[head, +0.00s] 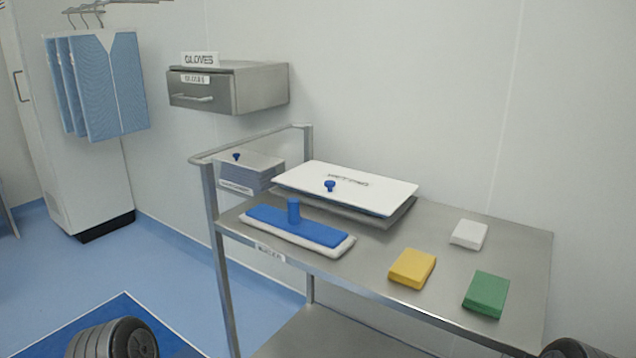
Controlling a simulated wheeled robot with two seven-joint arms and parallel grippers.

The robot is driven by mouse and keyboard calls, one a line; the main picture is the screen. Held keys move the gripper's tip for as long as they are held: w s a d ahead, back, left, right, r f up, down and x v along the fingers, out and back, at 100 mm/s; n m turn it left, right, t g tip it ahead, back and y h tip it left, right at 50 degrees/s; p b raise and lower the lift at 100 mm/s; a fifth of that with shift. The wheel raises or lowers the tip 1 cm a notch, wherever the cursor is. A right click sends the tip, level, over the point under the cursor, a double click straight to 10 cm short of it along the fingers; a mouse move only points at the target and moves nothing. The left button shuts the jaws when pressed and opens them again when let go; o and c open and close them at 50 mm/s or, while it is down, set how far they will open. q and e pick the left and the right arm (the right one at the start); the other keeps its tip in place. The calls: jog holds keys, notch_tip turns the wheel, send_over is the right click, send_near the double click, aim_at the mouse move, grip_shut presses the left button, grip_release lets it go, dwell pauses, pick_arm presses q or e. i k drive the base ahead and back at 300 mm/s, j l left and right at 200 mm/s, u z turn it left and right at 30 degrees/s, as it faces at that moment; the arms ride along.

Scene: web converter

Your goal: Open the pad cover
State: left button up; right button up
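A white flat cover (375,194) with a small blue knob (330,185) near its front edge lies over a shallow steel tray (385,218) on the cart. Its dark lettering is too small to read. The cover looks closed over the tray, so its contents are hidden. A smaller grey cover (258,162) with a blue knob (236,156) sits on a labelled container left of it. Neither gripper is in view. Dark ribbed parts of my arms show at the bottom left and bottom right corners, away from the covers.
On the steel cart (425,238), a blue mop head (310,231) with an upright blue post lies before the tray. Yellow (412,267), green (486,294) and white (469,234) blocks lie to the right. A gloves drawer (205,92) hangs on the wall.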

aim_at(380, 193)
jog(key=j+z, duration=0.1)
jog(key=z, duration=0.4)
jog(key=j+z, duration=0.15)
jog(key=z, duration=0.35)
jog(key=j+z, duration=0.1)
jog(key=z, duration=0.35)
jog(key=k+j+z, duration=0.45)
jog(key=j, duration=0.15)
jog(key=k+j+z, duration=0.45)
jog(key=k+j, duration=0.3)
jog(key=j, duration=0.15)
